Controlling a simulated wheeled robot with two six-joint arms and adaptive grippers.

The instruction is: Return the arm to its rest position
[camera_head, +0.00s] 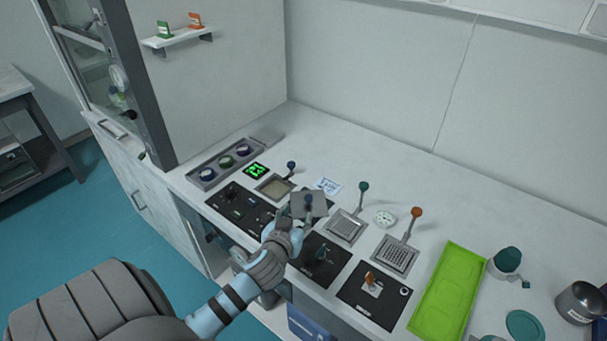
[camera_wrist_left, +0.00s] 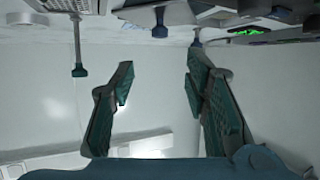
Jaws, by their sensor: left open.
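My left arm (camera_head: 230,300) comes in from the bottom left and reaches over the front of the bench. My left gripper (camera_head: 296,218) is over the black panels, close to a grey plate with a dark blue knob (camera_head: 309,199); whether they touch is not clear. In the left wrist view the two fingers (camera_wrist_left: 160,70) stand wide apart with nothing between them. That view looks upside down, with the bench along the top edge. My right gripper is not in view.
A green tray (camera_head: 447,293) lies to the right, near a dark green-capped container (camera_head: 507,260). The back of the bench is clear.

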